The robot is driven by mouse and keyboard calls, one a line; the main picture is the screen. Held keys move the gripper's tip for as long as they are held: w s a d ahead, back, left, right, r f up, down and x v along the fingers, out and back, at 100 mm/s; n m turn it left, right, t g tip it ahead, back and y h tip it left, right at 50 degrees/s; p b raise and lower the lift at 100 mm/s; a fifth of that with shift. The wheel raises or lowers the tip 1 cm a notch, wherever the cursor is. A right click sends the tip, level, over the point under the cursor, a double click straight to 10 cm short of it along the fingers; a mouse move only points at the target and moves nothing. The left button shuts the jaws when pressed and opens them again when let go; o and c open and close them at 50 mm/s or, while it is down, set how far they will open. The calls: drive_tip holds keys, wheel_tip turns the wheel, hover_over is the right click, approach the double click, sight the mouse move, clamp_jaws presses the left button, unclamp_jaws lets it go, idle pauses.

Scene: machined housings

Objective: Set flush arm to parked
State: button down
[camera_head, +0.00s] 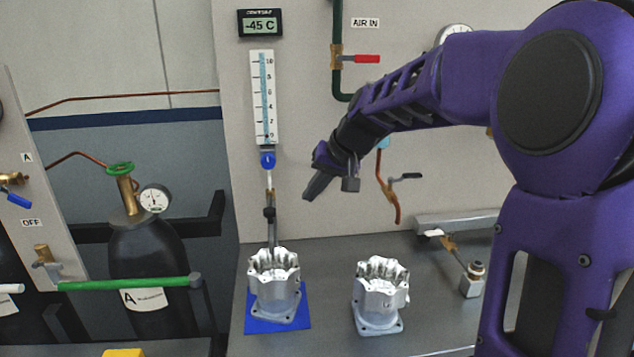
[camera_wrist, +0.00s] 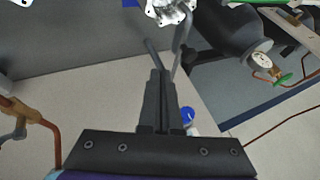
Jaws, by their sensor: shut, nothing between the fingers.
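No part in view is labelled as the flush arm or as parked. A thin upright pipe (camera_head: 272,230), possibly the flush arm, runs from below the flow gauge down to the housing (camera_head: 275,290) on the blue mat (camera_head: 304,318). It has a brass fitting and a black joint. My gripper (camera_head: 307,194) is shut and empty, in the air to the right of this pipe. In the wrist view my shut fingers (camera_wrist: 157,75) point toward a housing (camera_wrist: 168,8), with a grey pipe (camera_wrist: 182,35) beside their tips. I cannot tell whether they touch it.
A second housing (camera_head: 381,300) stands on the grey bench to the right. A red-handled valve (camera_head: 360,59) and a black-handled copper pipe (camera_head: 393,195) are on the wall. A green lever (camera_head: 130,283) crosses before a black cylinder (camera_head: 150,250) at left. Bare bench lies between the housings.

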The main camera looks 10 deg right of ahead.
sight(271, 215)
drive_tip(key=w+a+f, duration=0.2)
drive_tip(key=a+f, duration=0.2)
drive_tip(key=a, duration=0.1)
drive_tip(key=shift+w+a+f, duration=0.15)
drive_tip(key=shift+w+a, duration=0.1)
drive_tip(key=shift+a, duration=0.05)
drive_tip(key=shift+a, duration=0.1)
